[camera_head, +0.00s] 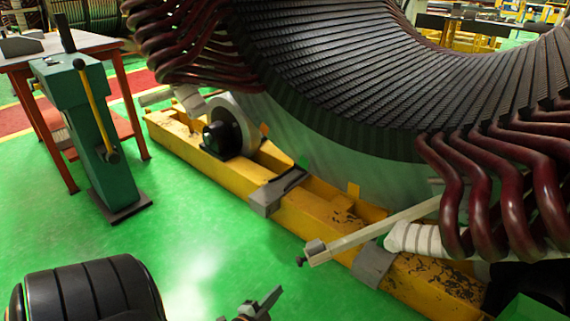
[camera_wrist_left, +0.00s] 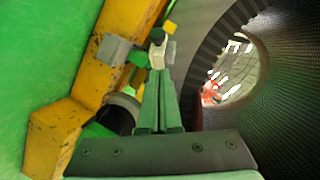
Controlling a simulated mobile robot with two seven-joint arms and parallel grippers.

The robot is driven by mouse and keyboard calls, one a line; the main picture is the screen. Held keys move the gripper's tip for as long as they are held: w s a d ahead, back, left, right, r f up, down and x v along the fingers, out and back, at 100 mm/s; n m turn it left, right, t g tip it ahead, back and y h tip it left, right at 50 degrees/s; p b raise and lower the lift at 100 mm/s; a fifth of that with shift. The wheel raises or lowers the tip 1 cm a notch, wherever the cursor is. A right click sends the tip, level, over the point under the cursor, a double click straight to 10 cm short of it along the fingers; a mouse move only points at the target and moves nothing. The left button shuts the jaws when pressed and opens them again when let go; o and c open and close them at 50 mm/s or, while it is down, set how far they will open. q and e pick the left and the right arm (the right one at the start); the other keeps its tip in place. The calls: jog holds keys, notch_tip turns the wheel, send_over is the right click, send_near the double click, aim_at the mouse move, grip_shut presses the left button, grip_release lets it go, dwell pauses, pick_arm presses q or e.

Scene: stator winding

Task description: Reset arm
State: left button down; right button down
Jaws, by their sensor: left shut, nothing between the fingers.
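My left gripper (camera_head: 262,304) shows at the bottom edge of the head view, low in front of the yellow base frame, only partly in the picture. In the left wrist view its fingers (camera_wrist_left: 157,42) lie together, shut with nothing between them. The black segmented part of my arm (camera_head: 88,292) is at the lower left of the head view. The large stator (camera_head: 330,70) with dark red coil ends (camera_head: 500,185) fills the upper right. My right gripper is not in view.
The stator rests above a yellow base frame (camera_head: 318,215) with a roller (camera_head: 232,125). A pale bar (camera_head: 375,230) sticks out over the frame. A green stand (camera_head: 92,130) with a yellow lever and a table (camera_head: 65,52) are at left. Green floor (camera_head: 195,235) between is clear.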

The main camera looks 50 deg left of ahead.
pick_arm(q)
jog(key=shift+s, duration=0.3)
jog(key=shift+w+r, duration=0.1)
